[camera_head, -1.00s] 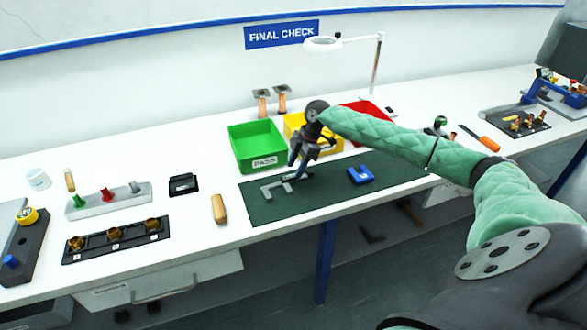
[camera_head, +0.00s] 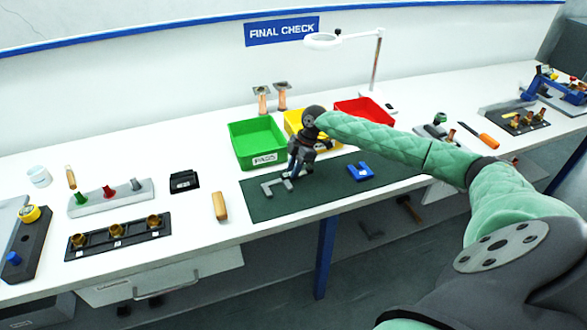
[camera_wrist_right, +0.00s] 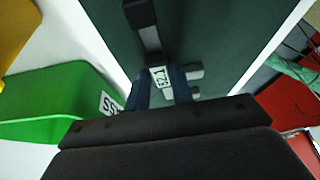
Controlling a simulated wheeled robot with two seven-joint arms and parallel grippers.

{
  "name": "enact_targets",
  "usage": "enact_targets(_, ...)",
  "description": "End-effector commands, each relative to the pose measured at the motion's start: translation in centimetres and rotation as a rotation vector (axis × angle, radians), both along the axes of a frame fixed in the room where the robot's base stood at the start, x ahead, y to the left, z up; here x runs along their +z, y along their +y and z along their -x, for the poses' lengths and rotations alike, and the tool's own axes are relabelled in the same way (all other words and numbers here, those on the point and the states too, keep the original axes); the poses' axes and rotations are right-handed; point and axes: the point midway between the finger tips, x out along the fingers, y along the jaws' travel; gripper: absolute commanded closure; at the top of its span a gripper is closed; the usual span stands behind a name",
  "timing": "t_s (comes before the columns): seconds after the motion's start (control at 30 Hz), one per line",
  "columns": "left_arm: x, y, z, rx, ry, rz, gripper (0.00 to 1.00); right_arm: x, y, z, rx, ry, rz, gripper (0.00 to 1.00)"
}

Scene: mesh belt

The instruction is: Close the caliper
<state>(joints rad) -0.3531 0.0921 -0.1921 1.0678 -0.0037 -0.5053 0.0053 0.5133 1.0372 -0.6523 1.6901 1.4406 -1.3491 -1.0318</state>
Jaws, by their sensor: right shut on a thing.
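The grey caliper (camera_head: 268,188) lies on the dark green mat, its jaws toward the front left. My right gripper (camera_head: 290,174) reaches down onto its sliding part and covers much of the beam. In the right wrist view the caliper's grey beam (camera_wrist_right: 148,36) runs up from the slider, which bears a white label (camera_wrist_right: 160,76). The fingers of my right gripper (camera_wrist_right: 162,90) are shut on the slider from both sides. A narrow gap shows between the jaws; its exact width cannot be told. My left gripper is not in view.
The green PASS bin (camera_head: 256,142), yellow bin (camera_head: 294,121) and red bin (camera_head: 362,112) stand behind the mat (camera_head: 330,182). A blue U-shaped block (camera_head: 361,171) lies on the mat to the right. A wooden-looking block (camera_head: 220,206) lies left of the mat.

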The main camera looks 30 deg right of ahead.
Motion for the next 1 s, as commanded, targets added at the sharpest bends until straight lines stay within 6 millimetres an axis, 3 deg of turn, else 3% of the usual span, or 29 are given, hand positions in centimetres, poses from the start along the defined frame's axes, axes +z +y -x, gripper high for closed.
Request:
enact_targets(0.17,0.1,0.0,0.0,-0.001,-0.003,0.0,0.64,0.1,1.1,-0.2,0.002,0.0,-0.003,1.0)
enact_targets(0.47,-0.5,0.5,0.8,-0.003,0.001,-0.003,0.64,0.1,5.4,-0.9,0.001,-0.002,-0.003,1.0)
enact_targets(0.77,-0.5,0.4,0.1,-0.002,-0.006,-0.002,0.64,0.1,5.6,-0.9,0.0,-0.001,-0.001,1.0)
enact_targets(0.8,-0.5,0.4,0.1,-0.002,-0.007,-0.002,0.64,0.1,5.6,-0.9,0.0,-0.001,-0.001,0.69)
enact_targets(0.9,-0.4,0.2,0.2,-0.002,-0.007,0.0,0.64,0.1,5.6,-0.9,0.0,-0.001,-0.001,0.55)
enact_targets(1.0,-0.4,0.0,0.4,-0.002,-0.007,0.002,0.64,0.1,5.6,-0.9,0.0,0.0,-0.001,0.55)
